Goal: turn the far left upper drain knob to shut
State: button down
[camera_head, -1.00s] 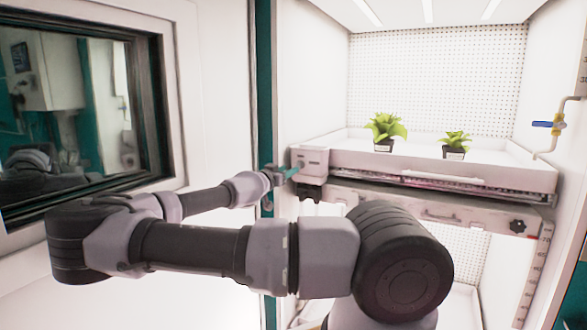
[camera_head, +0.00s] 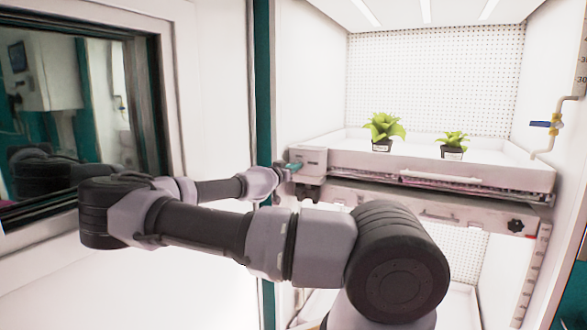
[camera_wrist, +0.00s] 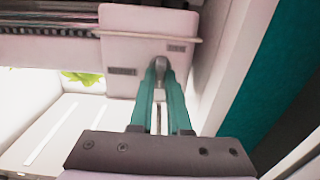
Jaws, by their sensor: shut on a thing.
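The drain knob (camera_wrist: 160,70) is a small grey piece on the face of a white box, seen in the wrist view. This white box (camera_wrist: 122,50) also shows in the head view (camera_head: 312,159), at the left front corner of the upper tray. My gripper (camera_wrist: 161,76) has its two teal fingers shut on the knob, one on each side. In the head view my gripper (camera_head: 293,167) is small and reaches the box's left side. The fingers hide part of the knob, and I cannot tell its exact angle.
The upper tray (camera_head: 480,171) carries two potted plants (camera_head: 382,132). A black knob (camera_head: 515,226) sits on the panel below, at right. A blue-handled valve (camera_head: 541,124) is on the right wall.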

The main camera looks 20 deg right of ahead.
jog(key=shift+n, duration=0.3)
jog(key=shift+w+a+f+n, duration=0.1)
jog(key=shift+n, duration=4.2)
jog(key=shift+w+a+f+n, duration=0.1)
jog(key=shift+n, duration=4.2)
jog(key=c, duration=0.9)
grip_release()
jog(key=shift+s, duration=0.1)
